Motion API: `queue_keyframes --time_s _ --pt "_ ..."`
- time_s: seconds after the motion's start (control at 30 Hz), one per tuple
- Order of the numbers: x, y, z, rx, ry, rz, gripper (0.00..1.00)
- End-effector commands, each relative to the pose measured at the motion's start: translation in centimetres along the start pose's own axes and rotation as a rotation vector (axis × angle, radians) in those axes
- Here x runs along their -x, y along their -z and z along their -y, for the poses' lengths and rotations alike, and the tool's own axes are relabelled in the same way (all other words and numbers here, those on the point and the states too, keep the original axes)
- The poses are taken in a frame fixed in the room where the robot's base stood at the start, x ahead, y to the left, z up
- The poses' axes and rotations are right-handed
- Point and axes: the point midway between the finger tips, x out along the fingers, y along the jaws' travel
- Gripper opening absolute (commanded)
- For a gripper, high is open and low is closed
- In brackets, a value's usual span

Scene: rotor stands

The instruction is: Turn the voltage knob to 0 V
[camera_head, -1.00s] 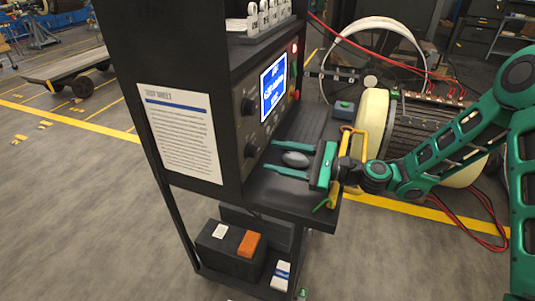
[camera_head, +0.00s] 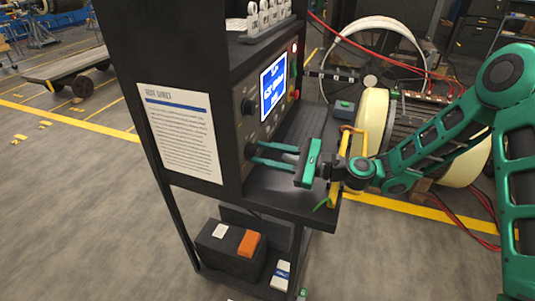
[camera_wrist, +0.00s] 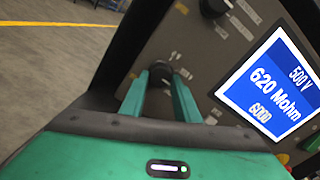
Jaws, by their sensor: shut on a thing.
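The voltage knob is a dark round knob (camera_wrist: 160,74) low on the grey tester panel (camera_wrist: 205,65). In the wrist view it sits between the tips of my gripper (camera_wrist: 160,82), whose two green fingers are shut on it. In the head view my gripper (camera_head: 253,153) reaches left to the panel, and its fingers cover most of the knob. A second dark knob (camera_wrist: 214,7) sits higher on the panel, apart from my fingers. The blue screen (camera_wrist: 268,84) reads 500 V, 620 Mohm and a further number. The knob's pointer is too small to read.
A keyboard (camera_head: 302,124) lies on the black shelf (camera_head: 290,207) below the panel. A yellow bracket (camera_head: 346,160) stands near the shelf's right end, close to my wrist. A large cream-rimmed rotor (camera_head: 372,120) stands behind my arm.

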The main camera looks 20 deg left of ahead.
Motion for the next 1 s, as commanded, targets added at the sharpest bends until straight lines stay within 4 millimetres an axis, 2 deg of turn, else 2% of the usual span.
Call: queue_keyframes --time_s 0.37,1.0 --pt "0.10 0.01 0.18 0.129 0.001 -0.003 0.06" --pt "0.15 -0.04 0.28 0.714 -0.008 -0.022 0.06"
